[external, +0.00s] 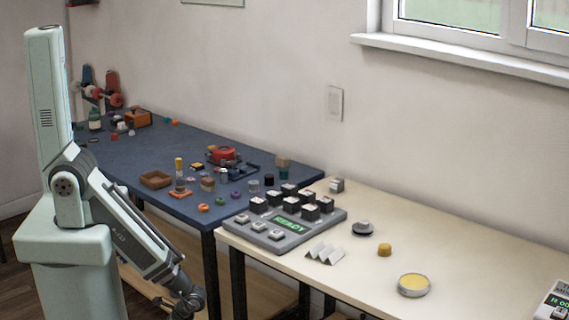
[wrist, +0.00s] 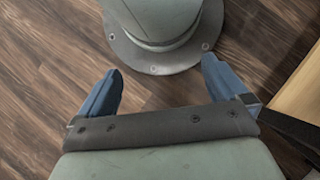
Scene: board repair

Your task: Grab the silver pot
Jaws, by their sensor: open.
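Several small silvery things could be the silver pot, and I cannot tell which one it is. A small grey cylinder (external: 253,186) stands near the front edge of the blue table. A round silver-and-dark piece (external: 362,228) and a shallow silver-rimmed round dish with a yellow inside (external: 414,285) sit on the cream table. My gripper (wrist: 161,68) is open and empty in the wrist view, its two blue fingers spread above the wooden floor. In the external view my arm's end hangs low at the bottom edge, apart from both tables; the fingers are not clear there.
The blue table (external: 150,160) holds many small parts, a brown tray (external: 156,180) and a red device (external: 222,155). A grey keypad (external: 283,231) with a green "READY" display stands on the cream table (external: 470,255), beside a white zigzag piece (external: 325,253). The cream table's right part is mostly clear.

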